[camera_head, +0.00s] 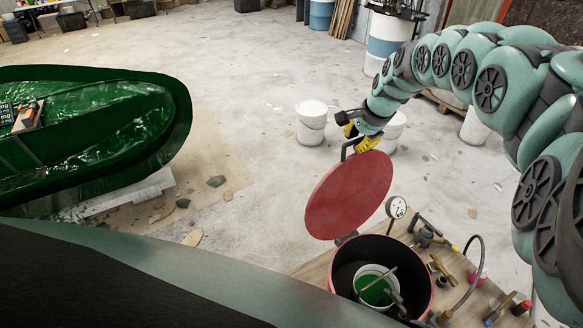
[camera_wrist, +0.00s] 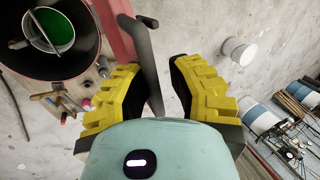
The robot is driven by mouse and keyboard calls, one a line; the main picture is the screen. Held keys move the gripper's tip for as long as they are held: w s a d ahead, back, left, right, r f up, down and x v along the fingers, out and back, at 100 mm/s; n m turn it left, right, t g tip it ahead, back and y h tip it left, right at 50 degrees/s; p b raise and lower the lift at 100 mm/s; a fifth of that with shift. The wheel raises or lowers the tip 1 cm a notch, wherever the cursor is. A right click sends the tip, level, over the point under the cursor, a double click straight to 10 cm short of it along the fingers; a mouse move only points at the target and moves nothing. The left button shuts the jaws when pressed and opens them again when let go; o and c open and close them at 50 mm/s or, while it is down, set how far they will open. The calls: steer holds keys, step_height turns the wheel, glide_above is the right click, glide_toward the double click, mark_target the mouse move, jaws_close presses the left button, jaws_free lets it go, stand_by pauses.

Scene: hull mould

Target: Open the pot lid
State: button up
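The red round pot lid (camera_head: 348,195) stands raised and steeply tilted at the back edge of the pot (camera_head: 405,255), whose mouth is uncovered. A white bucket with green liquid (camera_head: 374,290) sits inside the pot. My gripper (camera_head: 359,138) is at the dark bar handle (camera_head: 346,150) on the lid's upper edge. In the wrist view, the handle (camera_wrist: 148,60) passes between my spread yellow fingers (camera_wrist: 155,75), with a gap on its right side. The lid shows there as a red strip (camera_wrist: 116,30), seen edge-on. The pot (camera_wrist: 60,67) is at upper left.
A pressure gauge (camera_head: 396,207), fittings and a hose (camera_head: 480,260) are beside the pot on a wooden board. A white bucket (camera_head: 311,122) stands on the floor behind. A green hull mould (camera_head: 180,100) is at left. Open floor lies between.

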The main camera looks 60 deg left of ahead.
steer(key=o, duration=0.5)
steer(key=shift+a, duration=0.1)
steer(key=shift+c, duration=0.2)
steer(key=shift+v, duration=3.75)
